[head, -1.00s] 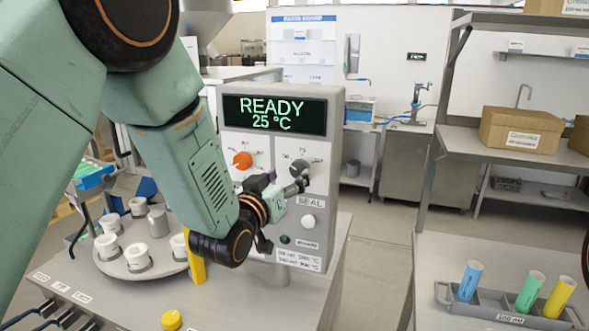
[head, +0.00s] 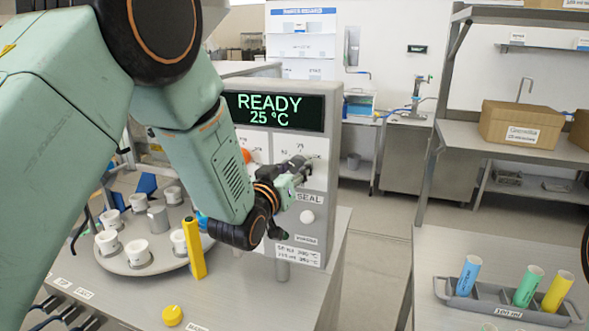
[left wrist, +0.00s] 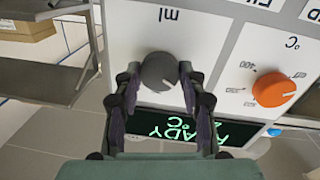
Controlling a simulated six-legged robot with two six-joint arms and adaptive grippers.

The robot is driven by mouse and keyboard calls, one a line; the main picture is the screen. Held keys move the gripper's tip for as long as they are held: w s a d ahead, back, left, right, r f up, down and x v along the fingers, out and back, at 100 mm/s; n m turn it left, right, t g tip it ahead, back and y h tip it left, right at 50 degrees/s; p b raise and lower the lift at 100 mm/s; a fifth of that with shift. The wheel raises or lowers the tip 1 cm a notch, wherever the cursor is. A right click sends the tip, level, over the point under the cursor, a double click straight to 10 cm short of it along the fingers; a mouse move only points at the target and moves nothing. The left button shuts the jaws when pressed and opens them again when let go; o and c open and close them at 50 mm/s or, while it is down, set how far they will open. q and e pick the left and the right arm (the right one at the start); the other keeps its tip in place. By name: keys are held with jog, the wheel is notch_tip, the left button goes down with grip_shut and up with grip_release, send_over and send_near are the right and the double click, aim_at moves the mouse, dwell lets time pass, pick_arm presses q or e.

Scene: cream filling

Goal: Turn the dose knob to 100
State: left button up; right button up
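The dose knob (left wrist: 160,71) is dark grey, round and marked "ml" on the white panel of the filling machine (head: 327,205). My left gripper (left wrist: 158,75) is open, with one finger on each side of the knob and narrow gaps showing. In the head view my left gripper (head: 303,170) is at the panel and largely hides the knob. The display (head: 273,112) reads "READY 25 °C". My right gripper is not in view.
An orange temperature knob (left wrist: 273,90) is beside the dose knob. A white SEAL button (head: 307,216) is below it. A tube rack (head: 463,304) stands at right.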

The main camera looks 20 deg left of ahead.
pick_arm(q)
jog(key=c, duration=0.3)
jog(key=shift+c, duration=0.9)
